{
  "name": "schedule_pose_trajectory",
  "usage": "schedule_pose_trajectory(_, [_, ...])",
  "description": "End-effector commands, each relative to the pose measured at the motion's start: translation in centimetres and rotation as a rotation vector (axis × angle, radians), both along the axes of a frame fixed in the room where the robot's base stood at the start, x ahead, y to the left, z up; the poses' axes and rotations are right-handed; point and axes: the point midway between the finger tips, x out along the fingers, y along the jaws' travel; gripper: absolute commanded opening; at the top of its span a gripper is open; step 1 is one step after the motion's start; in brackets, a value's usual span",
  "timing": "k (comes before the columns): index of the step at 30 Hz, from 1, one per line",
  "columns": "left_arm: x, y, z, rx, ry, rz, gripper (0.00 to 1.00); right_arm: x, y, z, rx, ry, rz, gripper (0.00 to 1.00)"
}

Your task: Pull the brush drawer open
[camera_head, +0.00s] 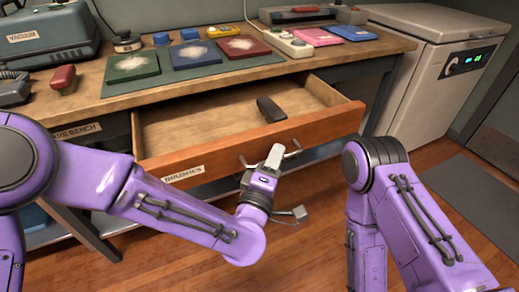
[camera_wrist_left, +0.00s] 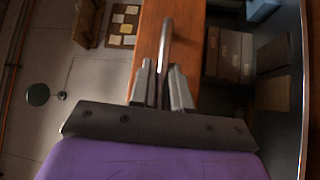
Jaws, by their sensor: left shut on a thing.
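The brush drawer (camera_head: 250,140), with a "BRUSHES" label on its wooden front, stands pulled out from under the bench, its inside showing. A dark brush-like object (camera_head: 271,108) lies in it. My left gripper (camera_head: 274,156) is at the middle of the drawer front, shut on the metal drawer handle (camera_head: 293,150). In the left wrist view the fingers (camera_wrist_left: 163,85) close around the handle bar (camera_wrist_left: 165,42), in front of the orange wooden drawer front (camera_wrist_left: 188,40). My right arm shows at the right of the head view, but its gripper is out of view.
The bench top (camera_head: 200,88) above carries a green pad (camera_head: 132,66), a blue pad, a red pad, a vacuum unit (camera_head: 40,38) and other tools. A grey cabinet (camera_head: 430,75) stands to the right. Wooden floor is open in front of the drawer.

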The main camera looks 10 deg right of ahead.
Motion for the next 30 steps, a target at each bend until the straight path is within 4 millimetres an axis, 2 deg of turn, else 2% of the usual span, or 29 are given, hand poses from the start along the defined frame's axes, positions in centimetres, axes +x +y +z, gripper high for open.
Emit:
schedule_pose_trajectory(6, [-1.2,-1.0,0.0,0.001,-0.001,-0.017,0.0,0.0,0.0,-0.1,0.0,0.0,0.0,0.0])
schedule_pose_trajectory(17, [-1.3,-1.1,0.0,0.0,-0.001,-0.018,0.0,0.0,0.0,-0.1,0.0,0.0,0.0,0.0])
schedule_pose_trajectory(18, [-1.3,-1.1,0.0,0.0,-0.001,-0.018,0.22,0.0,0.0,-0.1,0.0,0.0,0.0,0.0])
schedule_pose_trajectory(26, [-1.3,-1.0,0.0,0.0,-0.001,-0.017,0.22,0.0,0.0,-0.1,0.0,0.0,0.0,0.0])
schedule_pose_trajectory(30, [-2.6,-0.3,-0.1,0.001,-0.001,-0.019,0.22,0.0,0.0,0.0,0.0,0.0,0.0,0.0])
